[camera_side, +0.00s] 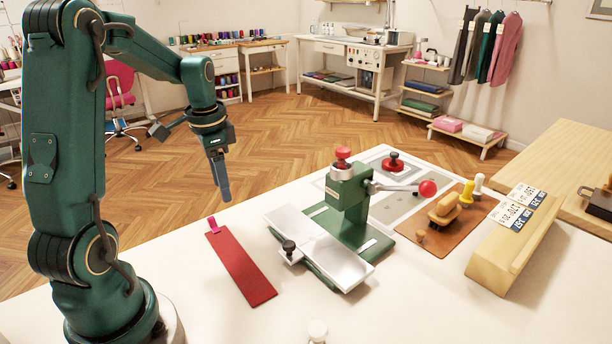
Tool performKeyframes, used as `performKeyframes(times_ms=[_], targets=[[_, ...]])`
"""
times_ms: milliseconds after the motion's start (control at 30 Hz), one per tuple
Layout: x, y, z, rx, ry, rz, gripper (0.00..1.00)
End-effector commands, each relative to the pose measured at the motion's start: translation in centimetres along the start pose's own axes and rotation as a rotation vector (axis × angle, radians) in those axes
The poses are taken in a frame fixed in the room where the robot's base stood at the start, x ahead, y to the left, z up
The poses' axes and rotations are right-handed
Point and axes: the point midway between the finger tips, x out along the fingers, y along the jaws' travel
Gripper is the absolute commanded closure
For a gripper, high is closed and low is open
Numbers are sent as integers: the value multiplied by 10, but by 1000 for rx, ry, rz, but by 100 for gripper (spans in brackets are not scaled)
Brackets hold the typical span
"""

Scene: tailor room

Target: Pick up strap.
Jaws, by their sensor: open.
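The strap (241,264) is a flat dark red strip with a small pink tab (212,226) at its far end. It lies on the white table, left of the green press. My gripper (190,165) is open and empty, in the air above and beyond the strap's far end, apart from it. One finger hangs down in front and the other reaches to the left. Nothing covers the strap.
The green hand press (348,215) with a metal plate and red-knobbed lever stands right of the strap. Farther right are a brown board (436,232) with wooden tools and a wooden block (512,247) with labelled cards. A small white knob (317,331) is at the front edge.

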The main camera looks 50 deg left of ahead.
Motion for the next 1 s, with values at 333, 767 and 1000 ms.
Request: performKeyframes(times_ms=[333, 767, 1000], targets=[[40, -18, 33, -137, -69, 78, 41], [81, -15, 35, -136, -68, 75, 41], [81, -15, 35, -135, -66, 74, 44]])
